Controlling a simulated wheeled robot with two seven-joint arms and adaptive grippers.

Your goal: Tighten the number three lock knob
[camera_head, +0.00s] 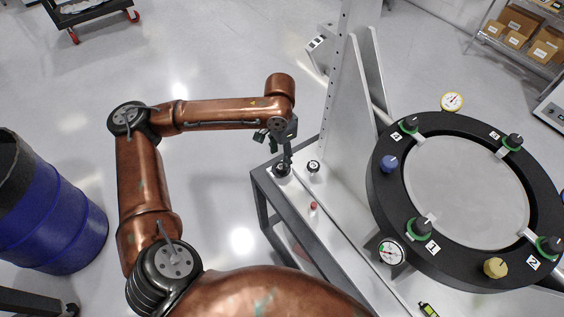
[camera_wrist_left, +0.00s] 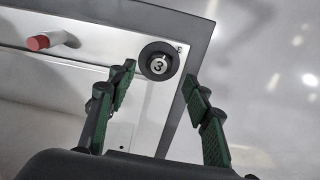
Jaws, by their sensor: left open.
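A round black knob marked 3 (camera_wrist_left: 159,64) stands near the bench corner in the wrist view. In the head view a dark knob (camera_head: 282,170) at that corner, just below my left gripper (camera_head: 288,153), looks like the same one. In the wrist view the open, empty fingers of my left gripper (camera_wrist_left: 160,76) are on both sides of this knob in the picture; contact cannot be told. My right gripper is not seen.
A second small knob (camera_head: 313,166) and a red-tipped peg (camera_head: 313,206) are on the bench. The ring also carries several other knobs. Dial gauges (camera_head: 390,252) sit at its edge. A blue drum (camera_head: 55,220) is left.

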